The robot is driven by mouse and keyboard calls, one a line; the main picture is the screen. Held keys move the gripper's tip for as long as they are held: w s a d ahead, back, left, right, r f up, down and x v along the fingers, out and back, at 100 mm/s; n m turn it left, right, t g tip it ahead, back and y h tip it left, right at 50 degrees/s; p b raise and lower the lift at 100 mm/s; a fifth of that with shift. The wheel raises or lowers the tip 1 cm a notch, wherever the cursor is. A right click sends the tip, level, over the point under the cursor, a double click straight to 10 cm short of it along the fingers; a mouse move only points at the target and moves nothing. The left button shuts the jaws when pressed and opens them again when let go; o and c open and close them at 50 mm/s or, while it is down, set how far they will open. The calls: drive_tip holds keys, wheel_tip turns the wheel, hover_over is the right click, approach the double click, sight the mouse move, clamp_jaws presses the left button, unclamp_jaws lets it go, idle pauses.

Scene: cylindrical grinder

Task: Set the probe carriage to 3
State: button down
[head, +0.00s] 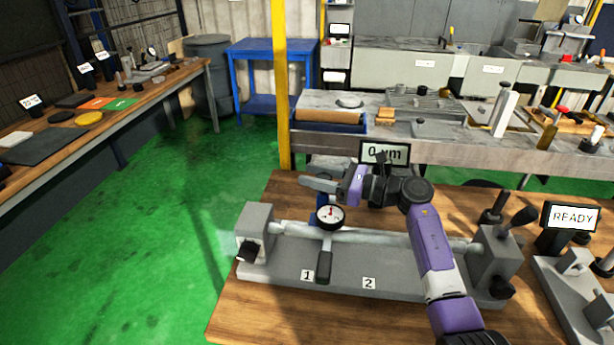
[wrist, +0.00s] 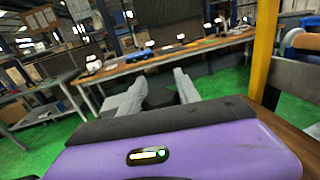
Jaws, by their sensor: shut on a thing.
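The probe carriage (head: 325,266) stands on the grey bench fixture (head: 290,262), just right of the label 1 (head: 307,275). It carries a round dial gauge (head: 330,216) with a blue part above it. The label 2 (head: 369,283) is farther right. No label 3 shows; my arm covers the bed there. My gripper (head: 318,184) is at the top of the carriage, above the dial. In the wrist view its two grey fingers (wrist: 158,92) stand on either side of a dark part, shut on the carriage's top. The exact contact is hard to see.
A display reading 0 µm (head: 384,152) stands behind the fixture. A long bar (head: 380,237) runs between the fixture's end blocks. A READY display (head: 571,216) and another fixture stand at right. Green floor lies left of the wooden bench (head: 240,322).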

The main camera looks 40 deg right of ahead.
drive_tip(key=w+d+b+v, duration=0.1)
drive_tip(key=b+v, duration=0.3)
drive_tip(key=v, duration=0.7)
drive_tip(key=shift+d, duration=0.5)
drive_tip(key=c, duration=0.9)
unclamp_jaws()
drive_tip(key=shift+o, duration=0.2)
wheel_tip(320, 180, up, 20)
drive_tip(key=b, duration=0.1)
drive_tip(key=shift+b, duration=0.3)
